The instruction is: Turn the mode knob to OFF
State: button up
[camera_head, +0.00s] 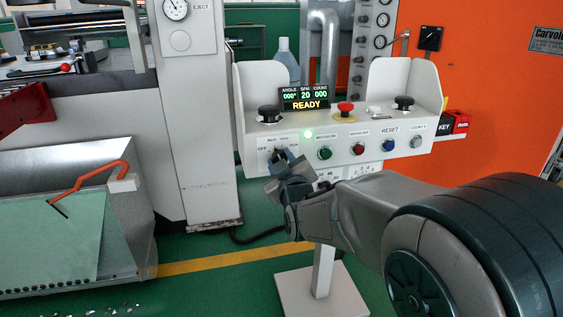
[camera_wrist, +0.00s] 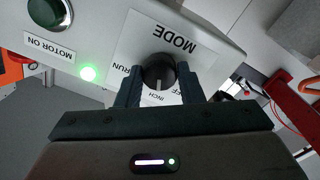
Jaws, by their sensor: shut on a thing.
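The mode knob (camera_wrist: 158,66) is a dark round knob on a white plate printed MODE, RUN, INCH and OFF, seen upside down in the wrist view. A pale mark on the knob points toward INCH. My gripper (camera_wrist: 157,82) is shut on the knob, with one dark finger on each side. In the head view my gripper (camera_head: 281,158) reaches the left part of the white control box (camera_head: 300,140) and hides most of the knob. The OFF label (camera_head: 263,149) shows just left of it. In the wrist view, OFF is partly hidden behind the right finger.
A lit green lamp (camera_head: 308,135) is above the knob's right. Green (camera_head: 325,153), red (camera_head: 358,149) and blue (camera_head: 388,145) buttons line the box front. Above are a red mushroom button (camera_head: 345,109), black buttons and a display (camera_head: 305,98) reading READY.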

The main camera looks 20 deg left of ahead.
jog(key=shift+n, duration=3.7)
jog(key=o, duration=1)
jog(key=shift+s+d, duration=0.1)
jog(key=p+v, duration=0.3)
jog(key=v, duration=1)
jog(key=shift+s+d, duration=0.2)
jog(key=shift+d, duration=0.15)
jog(key=shift+f, duration=0.15)
